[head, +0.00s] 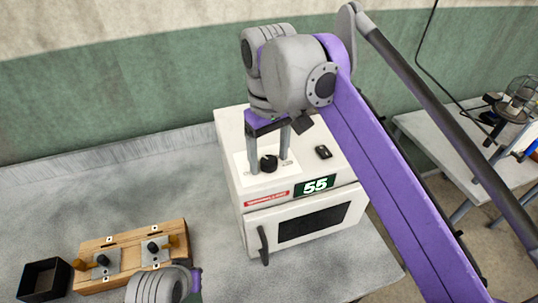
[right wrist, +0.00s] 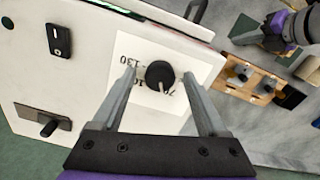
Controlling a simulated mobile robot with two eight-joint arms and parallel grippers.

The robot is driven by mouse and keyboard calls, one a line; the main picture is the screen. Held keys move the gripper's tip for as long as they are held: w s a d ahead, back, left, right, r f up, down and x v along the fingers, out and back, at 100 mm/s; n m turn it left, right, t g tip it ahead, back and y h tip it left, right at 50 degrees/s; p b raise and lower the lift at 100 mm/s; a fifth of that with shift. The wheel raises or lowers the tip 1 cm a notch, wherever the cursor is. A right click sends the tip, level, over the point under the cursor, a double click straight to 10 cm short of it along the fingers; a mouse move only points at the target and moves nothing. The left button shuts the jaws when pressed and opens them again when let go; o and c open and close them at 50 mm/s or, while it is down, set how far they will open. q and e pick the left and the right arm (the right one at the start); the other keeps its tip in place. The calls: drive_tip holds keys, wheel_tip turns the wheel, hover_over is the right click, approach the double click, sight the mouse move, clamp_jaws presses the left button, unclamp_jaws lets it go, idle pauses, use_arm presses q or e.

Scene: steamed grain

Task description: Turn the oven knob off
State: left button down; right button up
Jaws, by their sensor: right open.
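The oven knob (head: 268,163) is black and round, on a white dial plate on top of the white oven (head: 228,135). My right gripper (head: 267,150) points down over the knob with its jaws open. In the right wrist view the knob (right wrist: 160,75) sits between the two grey fingertips (right wrist: 158,78), with a gap on both sides. Printed numbers, including 130, show on the plate beside it. A white pointer mark shows on the knob. My left gripper (head: 192,290) is only partly in view at the bottom edge, and its fingers are hard to make out.
A black rocker switch (head: 323,152) is on the oven top, right of the knob. The oven front has a green "55" display (head: 315,185) and a dark handle (head: 263,245). A wooden board with fittings (head: 125,248) and a black box (head: 45,279) lie on the grey table to the left.

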clamp_jaws()
idle(0.3)
use_arm(q)
drive_tip(key=shift+r, duration=0.15)
use_arm(e)
drive_tip(key=n+p, duration=0.1)
drive_tip(key=n, duration=0.2)
drive_tip(key=shift+r, duration=0.1)
drive_tip(key=n, duration=0.2)
drive_tip(key=shift+n+p, duration=0.3)
drive_tip(key=shift+n, duration=0.1)
drive_tip(key=n, duration=0.3)
drive_tip(key=shift+p, duration=0.3)
use_arm(q)
drive_tip(key=shift+w+r, duration=0.3)
drive_tip(key=shift+r, duration=0.3)
drive_tip(key=shift+w+r, duration=0.3)
drive_tip(key=shift+r, duration=0.3)
drive_tip(key=shift+w+r, duration=0.3)
drive_tip(key=shift+r, duration=0.3)
use_arm(e)
drive_tip(key=shift+n, duration=1.5)
